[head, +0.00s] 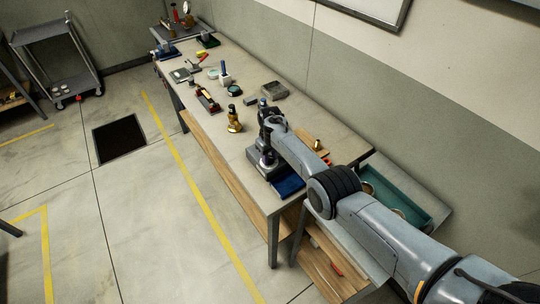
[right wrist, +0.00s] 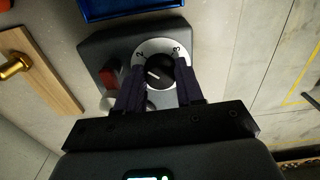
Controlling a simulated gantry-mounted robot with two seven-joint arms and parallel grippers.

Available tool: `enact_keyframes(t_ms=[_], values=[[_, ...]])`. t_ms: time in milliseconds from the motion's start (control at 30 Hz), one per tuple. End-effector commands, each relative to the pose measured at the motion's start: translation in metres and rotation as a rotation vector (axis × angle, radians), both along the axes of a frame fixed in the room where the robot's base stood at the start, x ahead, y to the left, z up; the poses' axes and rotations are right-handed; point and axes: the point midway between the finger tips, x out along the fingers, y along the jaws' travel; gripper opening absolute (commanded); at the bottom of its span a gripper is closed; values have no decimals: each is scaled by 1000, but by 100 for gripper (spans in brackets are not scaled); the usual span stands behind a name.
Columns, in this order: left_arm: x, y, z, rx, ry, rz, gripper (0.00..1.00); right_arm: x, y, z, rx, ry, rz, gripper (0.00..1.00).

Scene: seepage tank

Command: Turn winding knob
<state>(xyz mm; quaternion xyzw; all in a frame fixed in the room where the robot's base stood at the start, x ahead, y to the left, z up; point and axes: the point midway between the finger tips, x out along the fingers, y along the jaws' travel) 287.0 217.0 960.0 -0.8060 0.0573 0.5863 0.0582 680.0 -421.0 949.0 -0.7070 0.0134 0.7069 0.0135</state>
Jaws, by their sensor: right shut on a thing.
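The winding knob (right wrist: 158,73) is black with a white pointer line. It sits on a round white dial (right wrist: 147,48) with dark numerals, on a dark grey housing (right wrist: 95,50). My right gripper (right wrist: 160,68) has its two dark fingers on either side of the knob and is shut on it. In the head view my right gripper (head: 266,150) points down over the housing (head: 256,158) near the bench's front edge; the knob is hidden there. A red part and a pale round part sit on the housing left of the dial. My left gripper is not in view.
A blue tray (head: 289,186) lies close beside the housing. A wooden board (right wrist: 38,70) with a brass piece (right wrist: 14,67) is nearby. A brass instrument (head: 234,122) and several tools stand farther along the bench (head: 225,60). A green tray (head: 415,205) is at right.

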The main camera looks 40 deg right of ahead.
Motion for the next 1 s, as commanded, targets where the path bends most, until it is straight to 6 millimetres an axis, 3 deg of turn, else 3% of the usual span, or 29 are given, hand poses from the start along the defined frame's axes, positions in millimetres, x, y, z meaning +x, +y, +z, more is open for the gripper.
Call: enact_keyframes(t_ms=[1000], values=[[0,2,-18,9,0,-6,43,2,4,-2,0,1,-966,6]])
